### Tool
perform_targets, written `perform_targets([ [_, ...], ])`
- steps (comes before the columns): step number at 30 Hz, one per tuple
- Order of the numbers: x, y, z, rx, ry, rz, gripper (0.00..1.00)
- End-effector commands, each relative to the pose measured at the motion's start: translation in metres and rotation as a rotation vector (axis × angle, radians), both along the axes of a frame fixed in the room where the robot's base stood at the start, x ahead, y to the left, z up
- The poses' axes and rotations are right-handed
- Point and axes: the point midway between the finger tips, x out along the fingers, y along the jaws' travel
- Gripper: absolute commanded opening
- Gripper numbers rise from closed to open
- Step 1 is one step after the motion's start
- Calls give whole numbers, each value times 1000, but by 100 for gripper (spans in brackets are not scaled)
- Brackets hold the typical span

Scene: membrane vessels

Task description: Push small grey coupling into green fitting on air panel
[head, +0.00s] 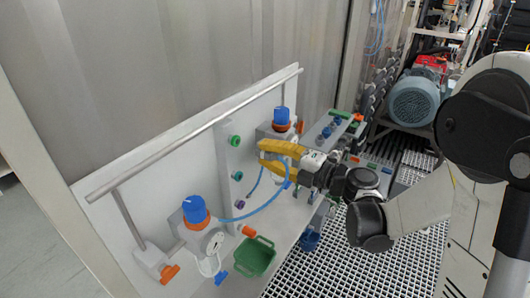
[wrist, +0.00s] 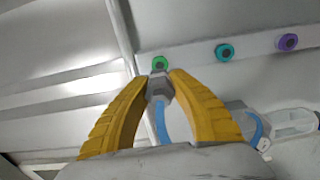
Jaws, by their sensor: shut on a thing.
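My gripper (wrist: 159,82) has its yellow fingers shut on a small grey coupling (wrist: 160,88), with a blue hose (wrist: 161,125) trailing from its back. The green fitting (wrist: 160,63) lies just beyond the coupling's tip in the wrist view, nearly in line with it. In the head view my gripper (head: 259,149) is to the right of the green fitting (head: 235,140) on the air panel (head: 150,165), and a gap shows between them. The coupling is hidden by the fingers there. The hose (head: 262,208) loops down to the lower left.
A teal fitting (head: 235,171) and a purple fitting (head: 239,204) sit below the green one. Blue-topped regulators (head: 195,209) and (head: 281,117) flank the fittings. A metal rail (head: 200,130) runs in front of the panel. A green bin (head: 254,257) stands below.

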Motion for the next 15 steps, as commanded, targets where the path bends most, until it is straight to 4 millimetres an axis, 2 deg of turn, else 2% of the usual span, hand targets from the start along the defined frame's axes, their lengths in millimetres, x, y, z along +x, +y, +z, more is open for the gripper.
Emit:
perform_targets([
  [8, 5, 6, 0, 0, 0, 2, 0],
  [15, 18, 25, 1, 0, 0, 2, 0],
])
